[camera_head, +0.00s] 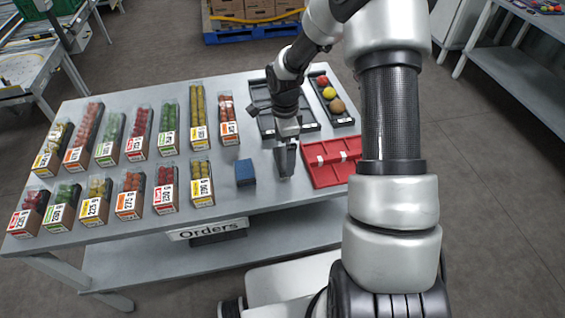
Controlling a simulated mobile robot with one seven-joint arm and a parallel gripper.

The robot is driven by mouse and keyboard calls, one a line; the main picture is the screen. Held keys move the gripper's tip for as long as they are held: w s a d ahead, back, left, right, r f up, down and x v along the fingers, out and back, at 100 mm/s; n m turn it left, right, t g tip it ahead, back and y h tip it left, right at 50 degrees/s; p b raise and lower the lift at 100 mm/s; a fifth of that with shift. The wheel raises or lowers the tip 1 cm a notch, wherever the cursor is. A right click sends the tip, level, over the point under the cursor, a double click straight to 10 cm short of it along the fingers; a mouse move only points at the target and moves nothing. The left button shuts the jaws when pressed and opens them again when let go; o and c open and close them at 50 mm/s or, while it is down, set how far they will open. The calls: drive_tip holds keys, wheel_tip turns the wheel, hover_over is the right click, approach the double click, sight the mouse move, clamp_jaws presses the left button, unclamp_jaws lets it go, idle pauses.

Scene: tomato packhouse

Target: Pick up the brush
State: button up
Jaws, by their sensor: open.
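I cannot make out a brush for certain; it may be hidden behind my arm or gripper. My gripper (287,174) points down low over the right part of the grey table (262,193), between a small blue block (244,172) on its left and a red tray (340,177) on its right. I take the jaws as open and see nothing held between them. The gap between the fingers is hard to see at this size.
Two rows of labelled tomato packs (130,195) fill the table's left and middle. A dark tray (262,122) lies behind my gripper. A narrow dark tray (343,121) holds a red, a yellow and a brownish round item. My arm covers the table's right end.

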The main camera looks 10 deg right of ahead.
sight(283, 158)
drive_tip(key=f, duration=0.5)
drive_tip(key=shift+w+a, duration=0.2)
drive_tip(key=shift+w, duration=0.05)
drive_tip(key=c, duration=1)
drive_tip(key=shift+r, duration=0.1)
wheel_tip(283, 158, up, 10)
drive_tip(key=shift+f, duration=0.1)
